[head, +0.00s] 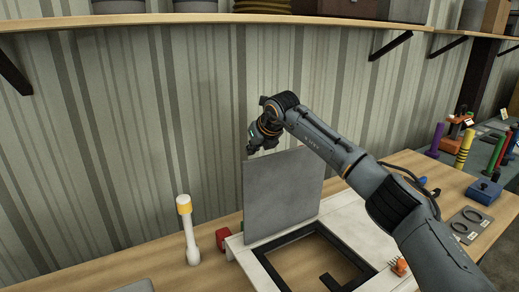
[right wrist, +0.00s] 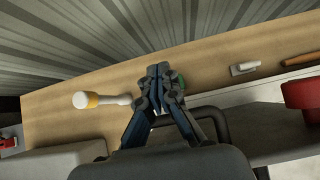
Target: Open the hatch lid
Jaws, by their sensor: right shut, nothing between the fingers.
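The hatch lid (head: 284,195) is a flat grey square panel. In the head view it stands raised, nearly upright, at the back left of a dark square frame (head: 330,283) in a white board (head: 358,229). The opening in front of it shows light wood below. My right gripper (head: 251,148) is at the lid's upper left corner; I cannot tell whether it touches. In the right wrist view its fingers (right wrist: 160,72) are together and empty. My left gripper is not in view.
A shelf (head: 230,19) runs above. A blue box (head: 484,191) and coloured posts are at the right.

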